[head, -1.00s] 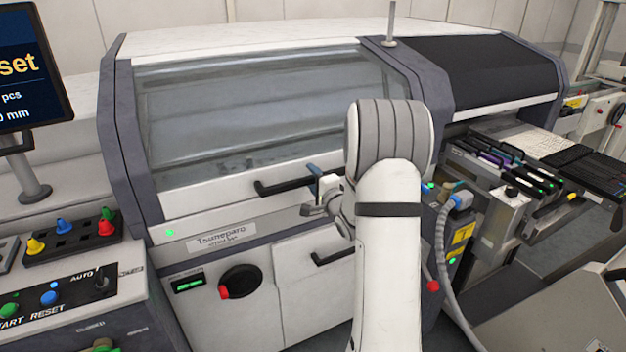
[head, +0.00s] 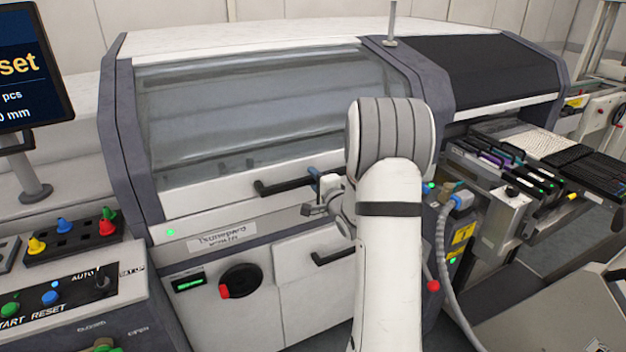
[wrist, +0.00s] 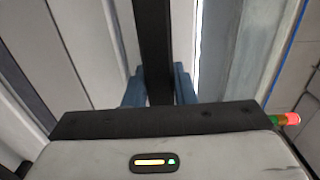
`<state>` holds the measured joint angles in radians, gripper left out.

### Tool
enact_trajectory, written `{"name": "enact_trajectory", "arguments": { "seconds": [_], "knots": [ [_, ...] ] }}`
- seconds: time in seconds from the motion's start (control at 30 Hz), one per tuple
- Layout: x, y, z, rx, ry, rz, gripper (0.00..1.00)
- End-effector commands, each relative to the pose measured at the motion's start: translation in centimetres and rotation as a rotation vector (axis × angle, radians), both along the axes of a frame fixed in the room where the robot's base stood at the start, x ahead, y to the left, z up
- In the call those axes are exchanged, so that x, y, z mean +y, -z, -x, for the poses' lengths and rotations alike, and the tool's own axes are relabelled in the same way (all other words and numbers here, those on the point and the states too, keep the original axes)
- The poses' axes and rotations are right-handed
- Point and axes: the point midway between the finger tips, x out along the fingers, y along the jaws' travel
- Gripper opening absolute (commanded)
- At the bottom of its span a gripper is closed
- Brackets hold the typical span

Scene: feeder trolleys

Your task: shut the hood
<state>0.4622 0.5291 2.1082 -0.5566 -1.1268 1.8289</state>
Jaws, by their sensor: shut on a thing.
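The hood (head: 262,115) is the pale, glass-windowed cover of the machine. It lies down over the opening, its white lower edge along the front panel; I see no clear gap there. Its black bar handle (head: 283,187) runs across the lower edge. My gripper (head: 314,178) is at the handle's right end, partly hidden behind my own arm. In the wrist view, the blue fingertips of my gripper (wrist: 160,88) stand on both sides of the black handle (wrist: 153,35) and are shut on it.
Below the hood are a name plate (head: 222,238), a black and red rotary switch (head: 240,281) and a lower door handle (head: 333,257). A control desk (head: 75,290) stands at left. Feeders (head: 510,165) and a grey hose (head: 447,250) are at right.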

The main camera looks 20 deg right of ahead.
Motion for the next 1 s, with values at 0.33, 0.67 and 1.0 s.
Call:
{"name": "enact_trajectory", "arguments": {
  "seconds": [0.33, 0.67, 1.0],
  "knots": [
    [-0.2, -5.6, 2.6, 0.092, 0.002, 0.003, 0.00],
    [-0.3, -7.5, 3.8, 0.147, 0.002, 0.005, 0.00],
    [-0.3, -7.4, 3.8, 0.148, 0.002, 0.005, 0.25]
  ]
}}
